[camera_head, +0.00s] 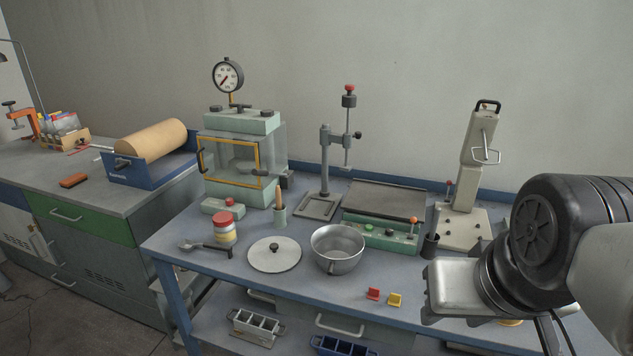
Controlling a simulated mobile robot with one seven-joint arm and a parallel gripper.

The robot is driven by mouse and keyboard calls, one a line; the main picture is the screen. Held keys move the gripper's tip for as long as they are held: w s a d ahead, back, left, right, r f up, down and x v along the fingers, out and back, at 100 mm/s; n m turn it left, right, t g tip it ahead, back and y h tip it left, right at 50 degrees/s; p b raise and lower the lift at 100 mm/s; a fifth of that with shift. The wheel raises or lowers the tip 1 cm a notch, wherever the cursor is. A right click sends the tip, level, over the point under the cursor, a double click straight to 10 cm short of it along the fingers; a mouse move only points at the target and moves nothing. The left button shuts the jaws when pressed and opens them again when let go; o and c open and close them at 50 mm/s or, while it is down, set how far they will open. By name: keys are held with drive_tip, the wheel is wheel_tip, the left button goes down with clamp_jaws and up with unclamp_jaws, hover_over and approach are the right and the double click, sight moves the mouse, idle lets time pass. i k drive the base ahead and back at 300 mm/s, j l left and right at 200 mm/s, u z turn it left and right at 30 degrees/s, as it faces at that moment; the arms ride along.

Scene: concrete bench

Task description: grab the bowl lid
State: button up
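The bowl lid (270,259) is a flat pale disc with a small dark knob at its centre. It lies on the blue-grey bench, just left of the bowl. The metal bowl (338,262) stands upright, uncovered and looks empty. My gripper (452,290) is at the right, over the front right part of the bench, well apart from the lid and bowl. Its pale body shows, but its fingers cannot be made out, so I cannot tell its opening or whether it holds anything.
A red-lidded jar (225,232) and a grey scoop-like tool (205,248) lie left of the lid. A brush holder (279,216) stands behind it. A hotplate-like device (385,204) is behind the bowl. Red (373,294) and yellow (394,300) blocks sit near the front edge.

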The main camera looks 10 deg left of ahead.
sight(271, 255)
drive_tip(key=u, duration=0.9)
drive_tip(key=i+j+z, duration=0.1)
drive_tip(key=z, duration=0.35)
drive_tip(key=i+j+z, duration=0.1)
drive_tip(key=z, duration=0.35)
drive_tip(key=i+j+z, duration=0.15)
drive_tip(key=j, duration=0.25)
drive_tip(key=j+z, duration=0.1)
drive_tip(key=j, duration=0.3)
drive_tip(key=i+j+z, duration=0.15)
drive_tip(key=j, duration=0.25)
drive_tip(key=i+j, duration=0.1)
drive_tip(key=j, duration=0.35)
drive_tip(key=i+j, duration=0.1)
drive_tip(key=j, duration=0.35)
